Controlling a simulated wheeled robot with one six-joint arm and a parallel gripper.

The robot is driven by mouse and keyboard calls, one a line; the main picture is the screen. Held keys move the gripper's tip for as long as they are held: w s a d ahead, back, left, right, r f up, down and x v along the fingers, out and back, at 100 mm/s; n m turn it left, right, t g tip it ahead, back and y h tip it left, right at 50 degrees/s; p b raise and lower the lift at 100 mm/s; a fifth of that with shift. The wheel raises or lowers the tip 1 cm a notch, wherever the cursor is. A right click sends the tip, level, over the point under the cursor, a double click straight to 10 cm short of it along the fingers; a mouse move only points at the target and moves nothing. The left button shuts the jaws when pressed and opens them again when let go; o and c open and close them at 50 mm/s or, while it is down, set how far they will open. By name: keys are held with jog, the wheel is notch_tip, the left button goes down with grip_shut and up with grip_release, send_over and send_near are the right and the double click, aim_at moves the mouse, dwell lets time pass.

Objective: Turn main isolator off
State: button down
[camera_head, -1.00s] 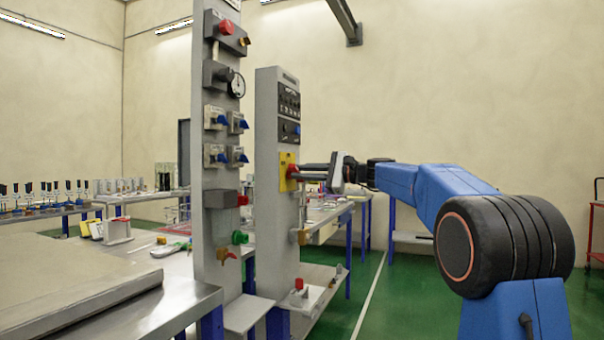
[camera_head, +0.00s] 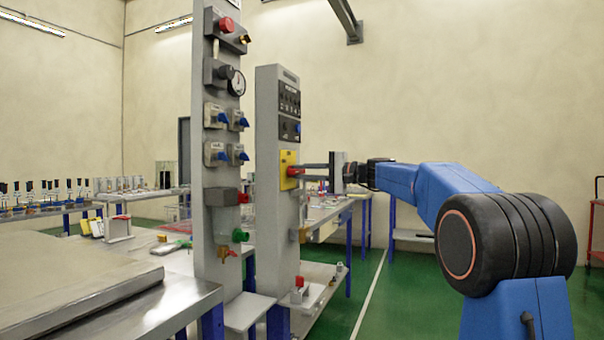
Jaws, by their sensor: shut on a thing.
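The main isolator is a yellow plate (camera_head: 286,158) with a red handle (camera_head: 296,171) on the grey panel column (camera_head: 265,210) in the middle of the view. The handle now looks horizontal, pointing right. My gripper (camera_head: 304,172) reaches in from the right, its two dark fingers level at the handle. It is shut on the red handle. The fingertips partly cover the handle's far end, so the exact grip is hard to see.
A taller grey column (camera_head: 212,175) with a gauge, blue valves and a red button stands just left. A metal workbench (camera_head: 170,305) fills the lower left. A grey shelf (camera_head: 325,275) with a red-topped device sits below my gripper. Green floor is free at right.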

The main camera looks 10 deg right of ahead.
jog(key=shift+f, duration=0.15)
jog(key=c, duration=1.7)
grip_release()
jog(key=v, duration=1.7)
jog(key=shift+s+d, duration=0.15)
